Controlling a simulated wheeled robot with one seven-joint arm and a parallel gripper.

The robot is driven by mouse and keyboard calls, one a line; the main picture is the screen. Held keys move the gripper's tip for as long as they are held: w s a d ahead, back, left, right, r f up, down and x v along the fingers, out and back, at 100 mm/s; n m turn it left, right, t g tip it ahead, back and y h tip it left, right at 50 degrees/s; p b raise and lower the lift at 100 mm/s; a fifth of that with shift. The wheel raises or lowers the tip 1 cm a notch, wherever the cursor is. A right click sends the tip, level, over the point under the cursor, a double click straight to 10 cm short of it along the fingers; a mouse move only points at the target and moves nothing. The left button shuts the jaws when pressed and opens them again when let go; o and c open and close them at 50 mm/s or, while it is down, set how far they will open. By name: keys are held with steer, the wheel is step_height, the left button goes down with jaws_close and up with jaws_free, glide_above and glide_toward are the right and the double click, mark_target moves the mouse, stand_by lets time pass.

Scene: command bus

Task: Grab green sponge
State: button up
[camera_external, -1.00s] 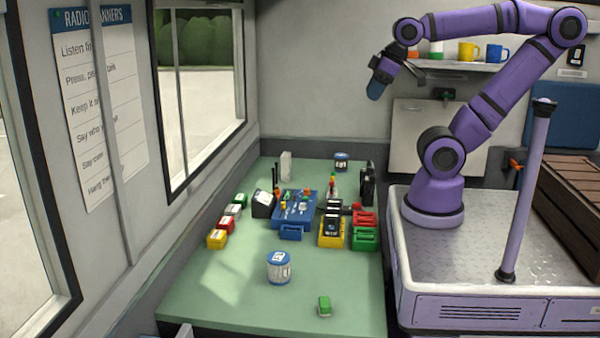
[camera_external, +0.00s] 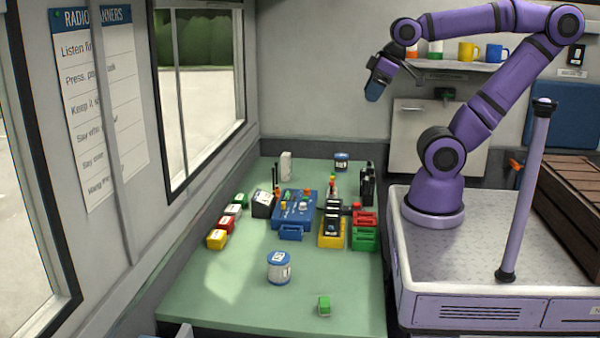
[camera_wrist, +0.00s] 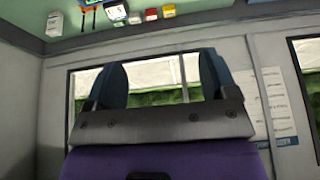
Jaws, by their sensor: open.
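The green sponge (camera_external: 324,305) is a small green block near the front right edge of the green table (camera_external: 225,298) in the external view. My gripper (camera_external: 373,92) is up in the air at the back, well above and behind the sponge, beside the wall shelf. In the wrist view my gripper (camera_wrist: 160,82) shows two blue-grey fingers wide apart with nothing between them. The sponge is not visible in the wrist view.
A white and blue can (camera_external: 279,268) stands left of the sponge. The front of the table is mostly clear.

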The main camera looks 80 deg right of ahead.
steer(key=w+a+f+g+y, duration=0.1)
steer(key=w+a+f+g, duration=0.1)
steer(key=w+a+f, duration=0.65)
steer(key=n+g+h, duration=0.1)
steer(key=n+g, duration=0.1)
steer(key=g, duration=0.1)
glide_above(323, 301)
step_height(323, 301, down, 29)
steer(key=shift+a+f, duration=0.15)
steer(key=shift+f, duration=5.6)
steer(key=shift+c, duration=0.3)
steer(key=c, duration=0.9)
